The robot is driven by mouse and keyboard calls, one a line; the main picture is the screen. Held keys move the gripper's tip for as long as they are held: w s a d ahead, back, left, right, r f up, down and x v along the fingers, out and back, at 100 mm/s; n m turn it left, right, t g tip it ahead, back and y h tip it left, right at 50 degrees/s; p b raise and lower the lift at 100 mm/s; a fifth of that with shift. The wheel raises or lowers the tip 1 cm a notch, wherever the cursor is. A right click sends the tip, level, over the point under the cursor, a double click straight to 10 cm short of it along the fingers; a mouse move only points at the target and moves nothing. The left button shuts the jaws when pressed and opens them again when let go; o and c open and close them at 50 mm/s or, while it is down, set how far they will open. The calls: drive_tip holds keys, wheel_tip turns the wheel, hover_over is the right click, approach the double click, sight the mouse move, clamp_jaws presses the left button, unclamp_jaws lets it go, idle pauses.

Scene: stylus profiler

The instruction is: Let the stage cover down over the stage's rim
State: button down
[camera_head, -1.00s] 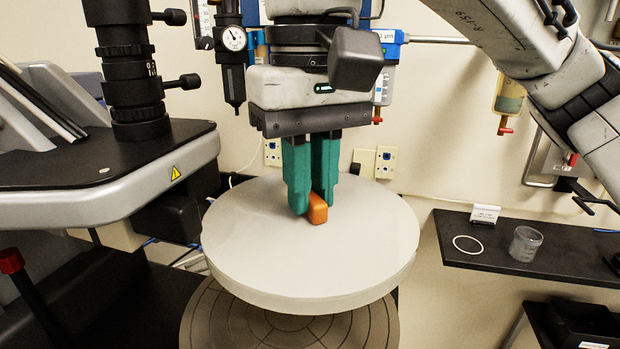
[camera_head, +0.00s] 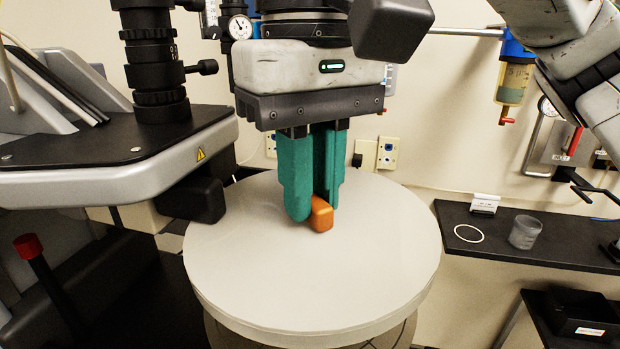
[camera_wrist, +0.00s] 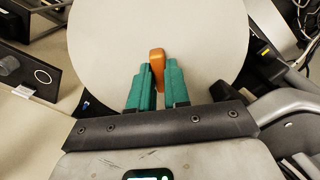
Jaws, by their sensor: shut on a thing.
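The stage cover (camera_head: 300,290) is a large round off-white disc with an orange handle (camera_head: 322,215) at its middle. My gripper (camera_head: 313,212) has teal fingers and is shut on the orange handle. The wrist view also shows the cover (camera_wrist: 110,40) and the handle (camera_wrist: 157,62) between my fingers (camera_wrist: 157,85). The cover looks about level. A small part of the dark round stage (camera_head: 395,335) shows below the cover's front edge. The cover hides most of the stage and its rim, so I cannot tell whether they touch.
The profiler's black-topped body with its optical column (camera_head: 155,75) stands close on the left. A black shelf (camera_head: 520,245) at the right holds a white ring (camera_head: 468,233) and a small beaker (camera_head: 525,232). A red-topped post (camera_head: 28,246) stands at lower left.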

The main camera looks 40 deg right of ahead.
sight(313, 198)
drive_tip(key=shift+a, duration=0.15)
drive_tip(key=shift+s+f+b, duration=0.1)
drive_tip(key=shift+f+b, duration=0.3)
drive_tip(key=shift+b, duration=0.15)
wheel_tip(313, 198, down, 6)
drive_tip(key=b, duration=0.6)
drive_tip(key=shift+r, duration=0.1)
drive_tip(key=shift+f, duration=0.55)
drive_tip(key=c, duration=1)
unclamp_jaws()
wheel_tip(313, 198, up, 11)
drive_tip(key=shift+f, duration=0.1)
drive_tip(key=shift+s, duration=0.1)
